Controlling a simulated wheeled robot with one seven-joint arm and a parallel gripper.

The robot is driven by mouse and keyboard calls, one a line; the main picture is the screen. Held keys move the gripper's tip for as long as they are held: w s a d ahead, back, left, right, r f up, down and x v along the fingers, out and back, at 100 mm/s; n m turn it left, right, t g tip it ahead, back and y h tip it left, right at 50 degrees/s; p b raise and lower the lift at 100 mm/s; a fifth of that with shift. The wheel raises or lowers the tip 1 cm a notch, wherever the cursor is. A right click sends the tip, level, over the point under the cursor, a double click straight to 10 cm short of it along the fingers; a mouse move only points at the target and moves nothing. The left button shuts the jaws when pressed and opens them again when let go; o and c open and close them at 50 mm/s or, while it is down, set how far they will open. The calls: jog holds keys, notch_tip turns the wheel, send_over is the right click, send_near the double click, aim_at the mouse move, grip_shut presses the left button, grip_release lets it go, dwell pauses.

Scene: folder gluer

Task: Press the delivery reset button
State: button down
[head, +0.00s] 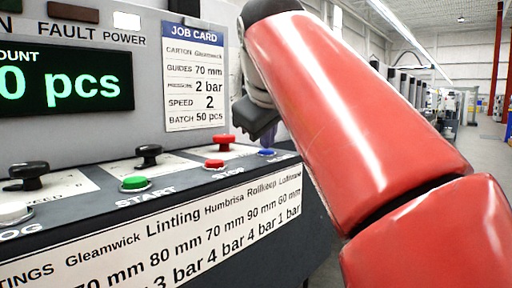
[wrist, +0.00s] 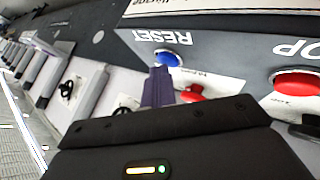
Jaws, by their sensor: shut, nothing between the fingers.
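The blue reset button (head: 266,152) is at the right end of the control panel. In the wrist view the blue button (wrist: 168,57) sits beside an upside-down RESET label (wrist: 178,36). My gripper (head: 269,137) is shut and empty, its purple fingers pointing down close above the blue button. In the wrist view the fingertips (wrist: 159,70) appear just short of the button. I cannot tell whether they touch it. My red arm covers the right of the head view.
A red stop button (head: 214,163) and a red knob (head: 223,139) are left of the blue button. Farther left are a green start button (head: 135,183) and black knobs (head: 149,151). A job card (head: 194,80) hangs behind, beside the green-digit display (head: 66,80).

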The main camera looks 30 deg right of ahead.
aim_at(267, 152)
jog(key=shift+r+p, duration=0.65)
jog(key=shift+r, duration=0.1)
notch_tip(267, 152, up, 5)
jog(key=p, duration=0.4)
jog(key=shift+p, duration=0.4)
dwell(0.4)
